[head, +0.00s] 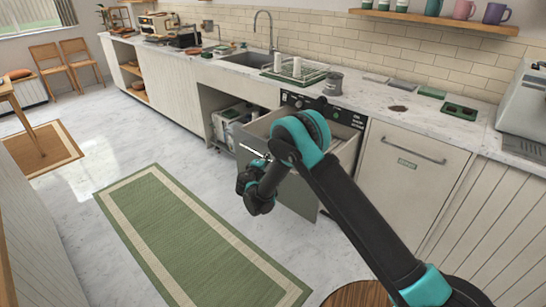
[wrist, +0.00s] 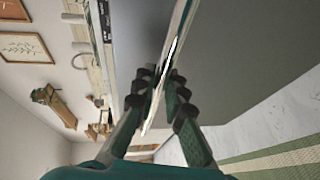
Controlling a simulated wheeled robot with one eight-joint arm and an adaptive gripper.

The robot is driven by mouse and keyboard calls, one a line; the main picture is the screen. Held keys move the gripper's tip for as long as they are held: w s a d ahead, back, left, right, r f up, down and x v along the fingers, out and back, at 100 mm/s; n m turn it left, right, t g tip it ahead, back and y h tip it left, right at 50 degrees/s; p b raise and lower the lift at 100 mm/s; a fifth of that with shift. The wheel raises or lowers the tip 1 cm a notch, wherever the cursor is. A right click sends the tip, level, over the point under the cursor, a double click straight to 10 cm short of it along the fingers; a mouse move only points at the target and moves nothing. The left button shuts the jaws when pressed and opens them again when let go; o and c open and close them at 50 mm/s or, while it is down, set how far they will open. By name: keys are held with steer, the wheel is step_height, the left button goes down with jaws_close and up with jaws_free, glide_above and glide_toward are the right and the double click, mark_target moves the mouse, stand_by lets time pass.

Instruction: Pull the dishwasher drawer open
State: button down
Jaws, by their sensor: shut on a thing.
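The dishwasher (head: 345,116), with a dark control strip along its top, stands under the counter in the head view. Its grey-fronted drawer (head: 295,193) is pulled out into the room, and part of its pale inside shows. My gripper (head: 262,159) is at the upper part of the drawer front, partly hidden by my own arm. In the wrist view my gripper (wrist: 162,84) has its fingers closed on both sides of a thin pale bar, the drawer handle (wrist: 181,28). The grey drawer front (wrist: 245,55) fills the right of that view.
An open cupboard space (head: 231,108) lies left of the drawer. A closed cream panel with a bar handle (head: 410,170) lies to its right. A green runner rug (head: 190,240) lies on clear floor in front. The counter above holds a sink (head: 250,60) and a rack.

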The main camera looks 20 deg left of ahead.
steer(key=shift+s, duration=0.2)
steer(key=c, duration=1.6)
jaws_free()
steer(key=s, duration=0.4)
steer(key=s+r, duration=0.1)
steer(key=s, duration=0.2)
steer(key=s+r, duration=0.1)
steer(key=s, duration=0.3)
steer(key=shift+s+d, duration=0.25)
steer(key=shift+s, duration=0.1)
